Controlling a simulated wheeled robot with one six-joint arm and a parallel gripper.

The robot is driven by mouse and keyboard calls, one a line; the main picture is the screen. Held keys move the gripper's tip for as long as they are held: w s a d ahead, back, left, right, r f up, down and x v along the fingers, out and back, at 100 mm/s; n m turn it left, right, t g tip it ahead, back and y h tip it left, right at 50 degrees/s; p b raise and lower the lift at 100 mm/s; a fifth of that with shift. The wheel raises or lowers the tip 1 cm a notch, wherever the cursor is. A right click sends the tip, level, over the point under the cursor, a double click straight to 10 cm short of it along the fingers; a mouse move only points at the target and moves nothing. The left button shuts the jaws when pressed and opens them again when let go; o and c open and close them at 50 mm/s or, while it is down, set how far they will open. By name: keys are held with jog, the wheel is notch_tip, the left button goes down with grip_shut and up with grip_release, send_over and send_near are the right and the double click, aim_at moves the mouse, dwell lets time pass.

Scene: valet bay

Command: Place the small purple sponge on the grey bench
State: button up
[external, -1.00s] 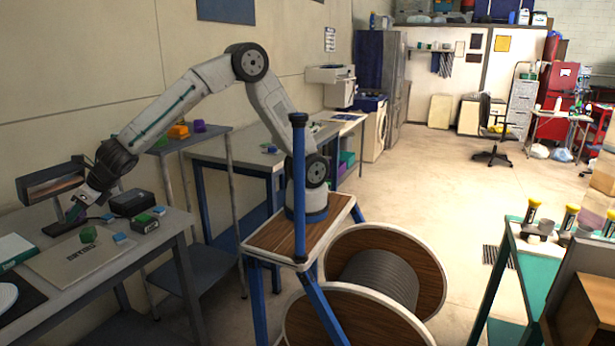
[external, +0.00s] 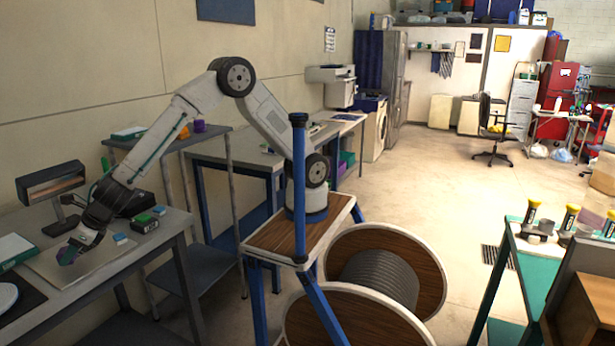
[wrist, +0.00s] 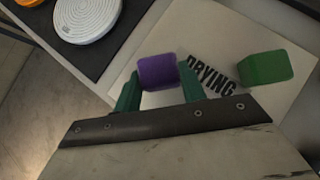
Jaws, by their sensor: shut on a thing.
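A small purple sponge (wrist: 158,72) is between the two green fingers of my gripper (wrist: 160,92) in the wrist view. My gripper (external: 72,254) is shut on it; in the external view the sponge (external: 67,256) shows at the fingertips, over the pale drying mat (external: 112,262). I cannot tell whether the sponge touches the mat. The mat lies on a grey-topped bench (external: 165,244) at the left. Another grey-topped bench (external: 232,152) stands along the wall farther back.
A green block (wrist: 264,67) lies on the mat. A white round coil (wrist: 88,16) sits on a dark mat at the left. A lamp-like fixture (external: 52,184), a black box (external: 130,203) and a small blue block (external: 120,239) stand near my arm.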

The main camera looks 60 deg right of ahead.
jog(key=shift+f, duration=0.55)
jog(key=shift+f, duration=0.25)
jog(key=o, duration=1.1)
